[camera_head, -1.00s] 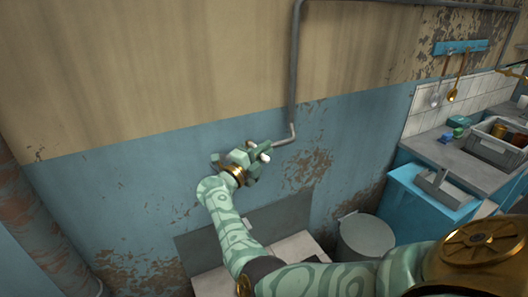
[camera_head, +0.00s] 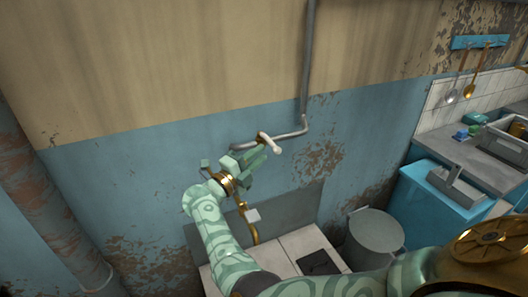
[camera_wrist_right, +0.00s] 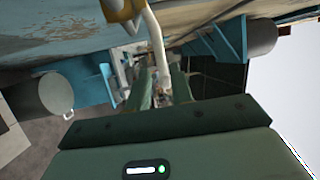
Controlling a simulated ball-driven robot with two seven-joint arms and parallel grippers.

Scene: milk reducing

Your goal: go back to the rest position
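My right gripper (camera_head: 256,166) is in front of the blue wall, just below and left of a small valve with a pale handle (camera_head: 270,144) on a grey pipe (camera_head: 304,90). My left gripper is not in view.
Below my right arm is a pale tiled surface (camera_head: 300,243) with a dark square, beside a grey bin (camera_head: 373,238). A blue cabinet (camera_head: 440,205) and a counter (camera_head: 470,160) stand at the right. A rusty pipe (camera_head: 38,195) runs at the left.

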